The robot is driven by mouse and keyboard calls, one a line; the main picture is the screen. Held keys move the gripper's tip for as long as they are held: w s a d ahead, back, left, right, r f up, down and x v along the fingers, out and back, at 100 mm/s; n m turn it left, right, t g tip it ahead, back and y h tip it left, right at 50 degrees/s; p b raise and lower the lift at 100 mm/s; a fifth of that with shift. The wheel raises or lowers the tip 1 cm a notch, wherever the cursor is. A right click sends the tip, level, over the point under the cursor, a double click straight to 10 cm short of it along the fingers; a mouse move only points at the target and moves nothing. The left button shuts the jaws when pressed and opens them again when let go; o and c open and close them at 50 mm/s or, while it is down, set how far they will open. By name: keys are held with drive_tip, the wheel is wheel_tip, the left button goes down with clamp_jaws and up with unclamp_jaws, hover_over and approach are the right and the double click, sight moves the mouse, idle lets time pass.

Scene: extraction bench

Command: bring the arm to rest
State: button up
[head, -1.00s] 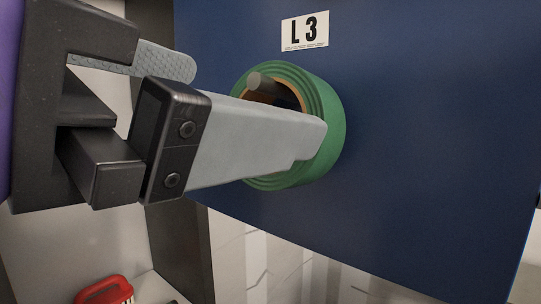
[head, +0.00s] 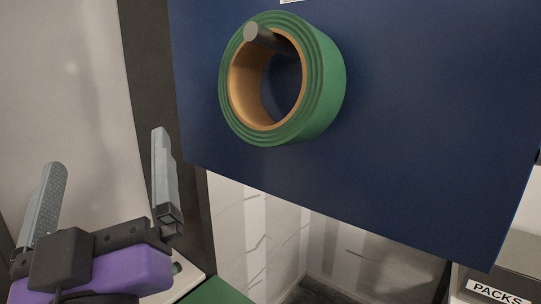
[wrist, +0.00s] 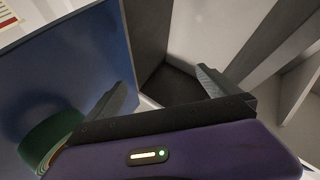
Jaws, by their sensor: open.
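My gripper (head: 104,190) is at the lower left of the head view, its two grey fingers wide apart and nothing between them. In the wrist view, my gripper (wrist: 165,85) also shows open and empty. A green tape roll (head: 327,85) with a tan core hangs on a grey peg (head: 262,36) on the blue panel (head: 400,130). The gripper is left of and below the roll, apart from it. The roll also shows at the lower left of the wrist view (wrist: 45,140), partly hidden by my gripper's body.
A white label at the top of the blue panel is mostly cut off. A shelf edge labelled PACKS (head: 497,292) is at the lower right. A dark upright post (head: 150,70) stands left of the panel. A green surface (head: 215,292) shows at the bottom.

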drive_tip(key=s+d+f+n+g+y, duration=0.1)
drive_tip(key=s+d+f, duration=0.1)
drive_tip(key=d+f, duration=0.45)
drive_tip(key=s+d+f+g+y, duration=0.15)
drive_tip(key=d+f, duration=0.25)
drive_tip(key=f, duration=0.6)
drive_tip(key=s+d+f+n+g, duration=0.1)
drive_tip(key=s+d+f, duration=0.1)
drive_tip(key=d+f, duration=0.45)
drive_tip(key=s+d+f+m+g+h, duration=0.2)
drive_tip(key=s+d+f+m+h, duration=0.2)
drive_tip(key=s+d+f, duration=0.4)
drive_tip(key=s+d+f+m+g+h, duration=0.2)
drive_tip(key=s+d+f+m+h, duration=0.3)
drive_tip(key=s+d+f, duration=0.4)
drive_tip(key=s+d+h, duration=0.1)
drive_tip(key=s+d, duration=0.1)
drive_tip(key=s, duration=0.3)
drive_tip(key=shift+d+f+h, duration=0.3)
drive_tip(key=shift+d+h, duration=0.05)
drive_tip(key=shift+d, duration=0.05)
drive_tip(key=shift+w+g, duration=0.1)
drive_tip(key=shift+g, duration=0.15)
